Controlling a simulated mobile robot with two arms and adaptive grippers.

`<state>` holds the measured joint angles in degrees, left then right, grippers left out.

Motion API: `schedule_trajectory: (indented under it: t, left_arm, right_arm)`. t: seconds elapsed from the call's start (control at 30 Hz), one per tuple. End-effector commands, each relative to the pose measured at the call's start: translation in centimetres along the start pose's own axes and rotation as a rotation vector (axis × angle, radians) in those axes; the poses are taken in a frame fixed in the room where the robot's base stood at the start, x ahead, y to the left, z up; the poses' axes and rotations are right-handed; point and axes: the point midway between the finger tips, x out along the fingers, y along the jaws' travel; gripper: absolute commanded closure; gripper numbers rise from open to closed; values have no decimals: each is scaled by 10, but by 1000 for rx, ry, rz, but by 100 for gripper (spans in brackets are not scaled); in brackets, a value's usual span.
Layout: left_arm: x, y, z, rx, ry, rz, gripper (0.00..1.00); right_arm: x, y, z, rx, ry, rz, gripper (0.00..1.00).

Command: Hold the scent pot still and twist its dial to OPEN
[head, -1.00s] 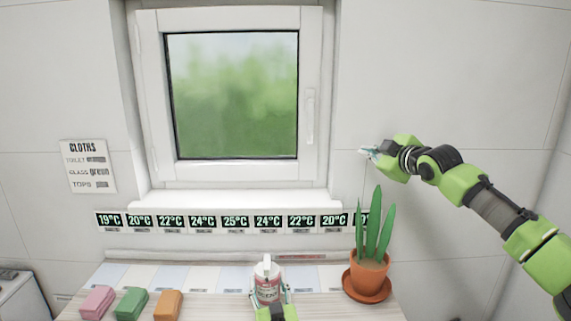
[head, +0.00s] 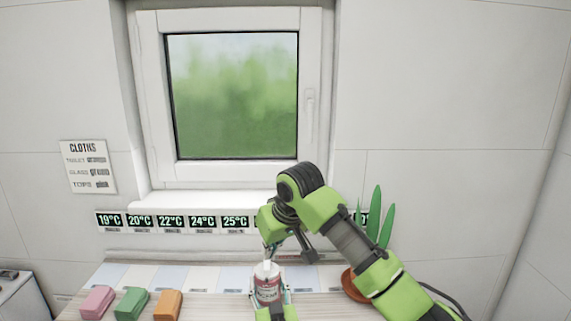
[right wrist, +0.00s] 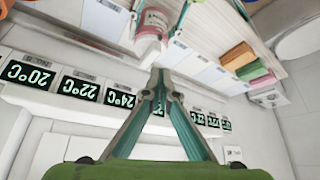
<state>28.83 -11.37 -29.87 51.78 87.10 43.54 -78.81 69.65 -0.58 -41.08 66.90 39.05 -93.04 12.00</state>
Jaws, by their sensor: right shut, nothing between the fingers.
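The scent pot (head: 267,287) stands upright near the front of the shelf, a pink-and-white pot with a reddish label and a white top. The setting of its dial cannot be read. My left gripper (head: 271,301) comes up from below, with a finger on each side of the pot. The pot and these fingers also show in the right wrist view (right wrist: 151,40). My right gripper (head: 268,254) points down just above the pot's top in the head view. Its fingertips (right wrist: 160,75) are closed together with nothing between them. I cannot tell whether they touch the top.
A potted plant (head: 373,215) stands to the right, partly hidden behind my right arm. Pink (head: 97,302), green (head: 132,303) and orange (head: 168,304) blocks lie to the left. A row of temperature labels (head: 171,222) runs below the window (head: 232,95).

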Motion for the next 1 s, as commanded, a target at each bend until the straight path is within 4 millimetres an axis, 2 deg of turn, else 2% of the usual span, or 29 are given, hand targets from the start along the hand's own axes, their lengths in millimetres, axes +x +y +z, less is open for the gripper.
schedule_trajectory:
  t: [0.53,1.0]
  left_arm:
    - [0,0,-1,0,1,1,84]
    - [0,1,-1,0,1,1,84]
  right_arm:
    - [52,-1,29,1,-3,-1,100]
    - [59,0,33,0,-2,0,100]
